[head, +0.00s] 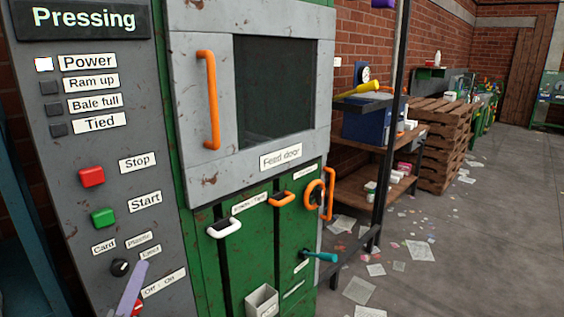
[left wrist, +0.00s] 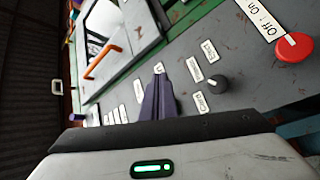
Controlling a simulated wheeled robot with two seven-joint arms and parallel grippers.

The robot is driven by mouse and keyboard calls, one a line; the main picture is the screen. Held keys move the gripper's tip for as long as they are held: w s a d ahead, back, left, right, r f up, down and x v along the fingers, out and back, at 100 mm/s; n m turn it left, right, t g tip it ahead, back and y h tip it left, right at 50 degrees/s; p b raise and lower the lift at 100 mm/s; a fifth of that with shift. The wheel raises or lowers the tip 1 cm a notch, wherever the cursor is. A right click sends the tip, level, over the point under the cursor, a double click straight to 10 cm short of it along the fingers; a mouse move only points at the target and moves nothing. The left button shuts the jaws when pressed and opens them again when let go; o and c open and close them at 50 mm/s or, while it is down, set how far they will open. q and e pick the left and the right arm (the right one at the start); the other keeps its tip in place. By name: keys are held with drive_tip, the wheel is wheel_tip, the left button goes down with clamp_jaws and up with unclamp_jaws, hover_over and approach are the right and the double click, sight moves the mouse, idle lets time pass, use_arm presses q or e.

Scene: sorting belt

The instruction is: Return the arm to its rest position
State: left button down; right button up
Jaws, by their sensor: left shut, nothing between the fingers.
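My left gripper (head: 132,289) shows as purple fingers at the lower left of the head view, in front of the grey control panel (head: 105,190). In the left wrist view my left gripper (left wrist: 158,75) is shut and empty. Its tips point at the panel, near the black selector knob (left wrist: 217,84) and its labels. I cannot tell whether they touch the panel. The knob also shows in the head view (head: 120,267), just above the fingers.
A red stop button (head: 91,177), a green start button (head: 103,217) and a red off/on knob (left wrist: 295,47) sit on the panel. The feed door (head: 222,175) with its orange handle (head: 208,100) is closed. Shelving (head: 378,190) and pallets (head: 438,145) stand right. Papers litter the floor.

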use_arm(q)
drive_tip(key=s+d+f+m+g+h, duration=0.1)
drive_tip(key=s+d+f+m+g, duration=0.25)
drive_tip(key=f, duration=0.55)
drive_tip(key=s+d+f+m+g+h, duration=0.2)
drive_tip(key=s+d+f+m, duration=0.25)
drive_tip(key=f, duration=0.45)
drive_tip(key=s+d+f+m+g, duration=0.3)
drive_tip(key=s+f, duration=0.4)
drive_tip(key=s, duration=0.1)
drive_tip(key=s+d+f+m+g, duration=0.3)
drive_tip(key=s+f+g, duration=0.1)
drive_tip(key=s+f, duration=0.3)
drive_tip(key=shift+s+f, duration=0.35)
drive_tip(key=shift+s, duration=0.9)
idle(1.9)
